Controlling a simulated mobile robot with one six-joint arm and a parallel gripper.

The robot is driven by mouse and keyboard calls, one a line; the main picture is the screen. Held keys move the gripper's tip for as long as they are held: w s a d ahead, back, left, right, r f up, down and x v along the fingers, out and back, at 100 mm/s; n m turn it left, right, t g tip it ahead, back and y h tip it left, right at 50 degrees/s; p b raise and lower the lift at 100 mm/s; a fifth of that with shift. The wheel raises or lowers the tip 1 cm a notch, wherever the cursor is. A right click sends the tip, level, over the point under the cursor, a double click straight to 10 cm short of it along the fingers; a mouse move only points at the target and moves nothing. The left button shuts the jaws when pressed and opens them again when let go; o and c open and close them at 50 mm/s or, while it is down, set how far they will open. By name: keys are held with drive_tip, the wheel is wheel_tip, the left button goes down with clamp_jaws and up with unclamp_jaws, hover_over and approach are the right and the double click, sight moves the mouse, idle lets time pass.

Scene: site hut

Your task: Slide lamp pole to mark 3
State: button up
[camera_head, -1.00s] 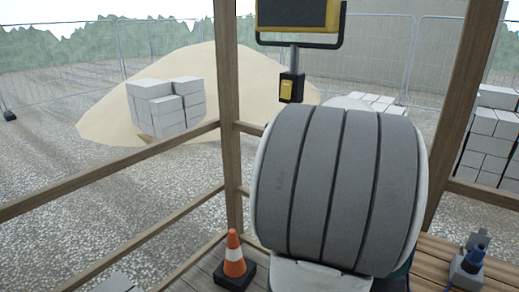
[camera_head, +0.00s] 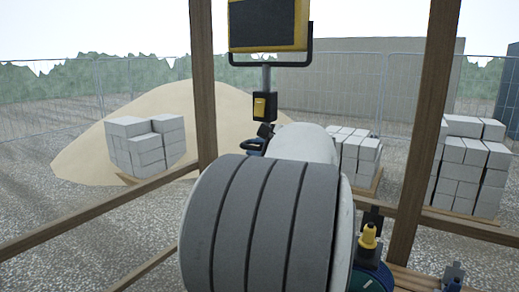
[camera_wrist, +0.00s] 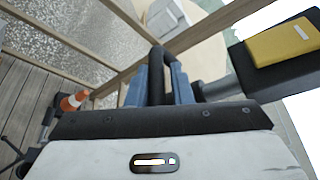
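The lamp (camera_head: 268,25) has a dark panel in a yellow frame, carried by a black bracket. Its grey pole (camera_head: 266,78) runs down into a black block with a yellow piece (camera_head: 263,106); a yellow-topped black block (camera_wrist: 285,45) also shows at upper right in the wrist view. My gripper (camera_wrist: 158,80) has blue fingers on either side of a dark upright bar (camera_wrist: 157,58). I cannot tell whether they press on it. In the head view, my arm hides most of the gripper below the block. No numbered mark is readable.
Wooden posts (camera_head: 203,80) and (camera_head: 432,120) and rails frame the deck. A yellow-topped fitting (camera_head: 369,237) is right of my arm. Outside are a sand heap (camera_head: 85,150) and block stacks (camera_head: 465,175).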

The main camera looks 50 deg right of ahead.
drive_tip(key=o, duration=0.4)
drive_tip(key=shift+w+r, duration=0.1)
drive_tip(key=shift+r, duration=0.05)
drive_tip(key=b+v, duration=0.2)
drive_tip(key=v, duration=0.6)
drive_tip(key=shift+w, duration=0.1)
